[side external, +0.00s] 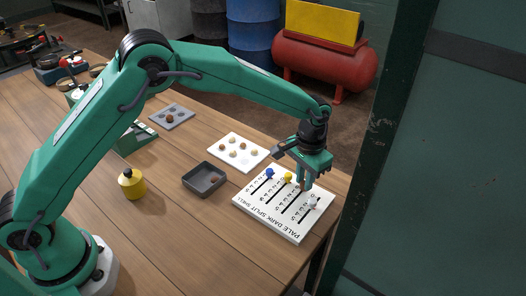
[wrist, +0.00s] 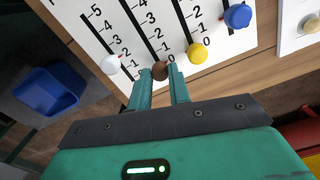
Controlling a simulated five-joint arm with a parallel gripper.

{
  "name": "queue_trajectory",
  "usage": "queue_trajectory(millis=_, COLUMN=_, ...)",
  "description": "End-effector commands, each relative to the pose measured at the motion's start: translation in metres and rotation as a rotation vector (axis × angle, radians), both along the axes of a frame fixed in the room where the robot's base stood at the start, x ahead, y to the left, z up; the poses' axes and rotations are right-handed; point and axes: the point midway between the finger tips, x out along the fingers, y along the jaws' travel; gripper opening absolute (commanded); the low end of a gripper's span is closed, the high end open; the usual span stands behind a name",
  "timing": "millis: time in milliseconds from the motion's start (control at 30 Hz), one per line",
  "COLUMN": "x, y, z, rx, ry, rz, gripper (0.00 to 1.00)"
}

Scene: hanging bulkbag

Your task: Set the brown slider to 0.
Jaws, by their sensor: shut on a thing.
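The white board (side external: 243,201) lies on the table with several slotted scales and coloured knobs. The brown slider (wrist: 160,70) sits beside the 0 mark of its scale in the wrist view. My gripper (wrist: 160,77) is shut on the brown slider, one finger on each side of it. In the side view my gripper (side external: 304,186) reaches down onto the board and mostly hides this knob. The exact position of the slider in its slot is partly covered by the knob and fingers.
A white knob (wrist: 110,64) and a yellow knob (wrist: 197,53) flank the brown one closely. A blue knob (wrist: 237,16) is beyond the yellow. A dark tray (side external: 204,192), a white tray (side external: 238,146) and a yellow weight (side external: 132,186) stand on the table.

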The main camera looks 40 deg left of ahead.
Motion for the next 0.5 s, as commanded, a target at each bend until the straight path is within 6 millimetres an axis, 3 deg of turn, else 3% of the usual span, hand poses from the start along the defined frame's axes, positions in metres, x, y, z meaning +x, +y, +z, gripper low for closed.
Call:
queue_trajectory(millis=33, x=0.0067, y=-0.0002, z=0.0017, rx=-0.010, ry=-0.021, rz=0.005, gripper=0.25)
queue_trajectory(millis=133, x=0.0061, y=0.0001, z=0.0014, rx=-0.009, ry=-0.019, rz=0.005, gripper=0.41)
queue_trajectory(millis=500, x=0.0040, y=-0.0002, z=0.0033, rx=-0.007, ry=-0.014, rz=0.003, gripper=0.41)
